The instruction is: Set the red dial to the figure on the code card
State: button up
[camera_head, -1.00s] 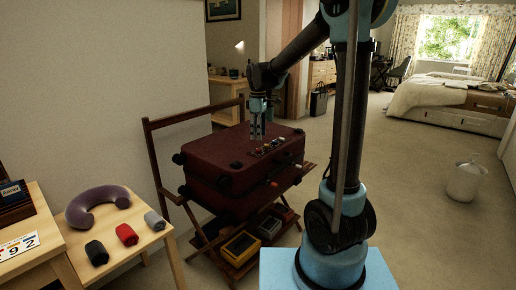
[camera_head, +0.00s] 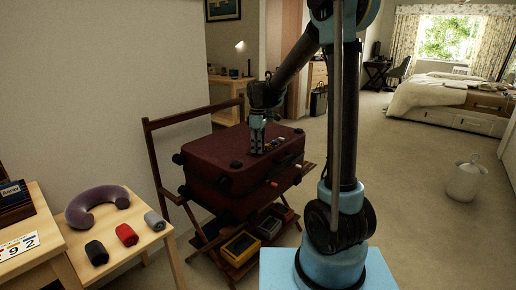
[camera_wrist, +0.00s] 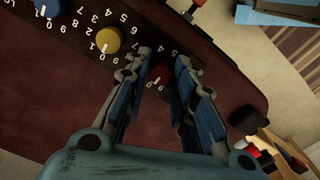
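The maroon suitcase (camera_head: 215,150) lies flat on a wooden rack with a row of dials on its lid. In the wrist view the red dial (camera_wrist: 160,74) sits between the fingertips of my gripper (camera_wrist: 163,62). White figures ring it; 5, 4, 9 and 0 show in part, and the fingers hide others. My fingers are apart, one on each side of the dial; I cannot tell whether they touch it. In the head view my gripper (camera_head: 257,149) is low at the lid. The code card (camera_head: 18,246) lies at the lower left, partly cut off; 9 and 2 are readable.
A yellow dial (camera_wrist: 109,40) and a blue dial (camera_wrist: 47,8) stand left of the red one. A side table holds a purple neck pillow (camera_head: 96,204) and rolled black, red (camera_head: 126,234) and grey cloths. Open floor lies to the right.

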grip_shut()
jog(key=shift+m, duration=0.4)
jog(key=m, duration=0.6)
jog(key=shift+w, duration=0.1)
jog(key=m, duration=0.3)
jog(key=shift+m, duration=2.2)
